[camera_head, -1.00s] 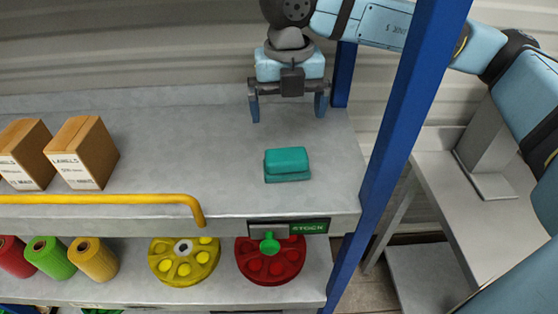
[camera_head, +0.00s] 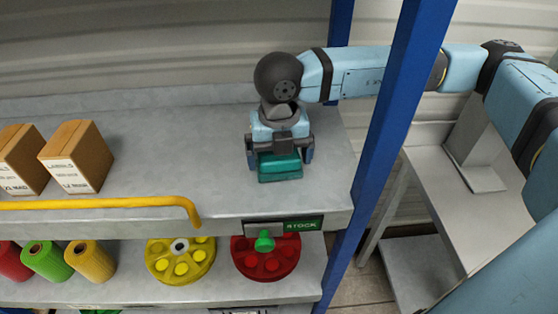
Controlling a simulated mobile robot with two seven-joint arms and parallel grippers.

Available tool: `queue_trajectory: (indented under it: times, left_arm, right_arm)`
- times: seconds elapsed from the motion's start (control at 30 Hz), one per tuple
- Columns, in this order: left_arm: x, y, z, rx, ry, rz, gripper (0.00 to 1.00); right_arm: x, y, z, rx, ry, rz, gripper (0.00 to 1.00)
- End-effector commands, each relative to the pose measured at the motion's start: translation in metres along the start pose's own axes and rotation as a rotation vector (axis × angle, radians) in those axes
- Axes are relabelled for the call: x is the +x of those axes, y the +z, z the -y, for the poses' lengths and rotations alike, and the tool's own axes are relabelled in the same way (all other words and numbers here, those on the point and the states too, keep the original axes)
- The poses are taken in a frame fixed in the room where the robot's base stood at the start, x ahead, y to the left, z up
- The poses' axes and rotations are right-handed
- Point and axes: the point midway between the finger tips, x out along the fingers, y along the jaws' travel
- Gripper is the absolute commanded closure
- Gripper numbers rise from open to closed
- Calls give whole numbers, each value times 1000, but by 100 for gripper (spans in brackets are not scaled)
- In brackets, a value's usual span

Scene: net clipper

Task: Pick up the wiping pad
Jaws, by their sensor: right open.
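The wiping pad (camera_head: 280,168) is a small teal block lying on the grey upper shelf, near its right end. My right gripper (camera_head: 280,160) is over the pad, pointing down. Its two dark fingers are open, one at the pad's left side and one at its right side. I cannot tell whether the fingers touch the pad. The gripper body hides the pad's far edge. My left gripper is not in view.
The grey shelf (camera_head: 190,140) has two cardboard boxes (camera_head: 78,157) at left. A yellow rail (camera_head: 100,203) runs along its front edge. A blue post (camera_head: 385,120) stands at right, in front of my right arm. The lower shelf holds coloured spools and a yellow (camera_head: 181,262) and a red wheel (camera_head: 265,257).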

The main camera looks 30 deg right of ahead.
Motion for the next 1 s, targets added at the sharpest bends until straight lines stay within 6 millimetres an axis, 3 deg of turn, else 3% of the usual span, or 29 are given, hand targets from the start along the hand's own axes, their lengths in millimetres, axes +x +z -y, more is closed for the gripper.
queue_trajectory:
  times: [0.07, 0.23, 0.67, 0.87, 1.0]
  left_arm:
    - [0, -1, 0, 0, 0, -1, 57]
    - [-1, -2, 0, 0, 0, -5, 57]
    - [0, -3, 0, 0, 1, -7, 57]
    - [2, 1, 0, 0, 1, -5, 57]
    - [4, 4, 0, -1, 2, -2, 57]
  right_arm:
    - [0, 0, 0, 0, 0, 0, 2]
    - [0, 0, 0, 0, 0, 0, 39]
    - [-8, 0, 0, 0, 1, 2, 39]
    - [-38, 0, -1, -1, 3, 3, 39]
    - [-75, 1, -1, -1, 4, 5, 39]
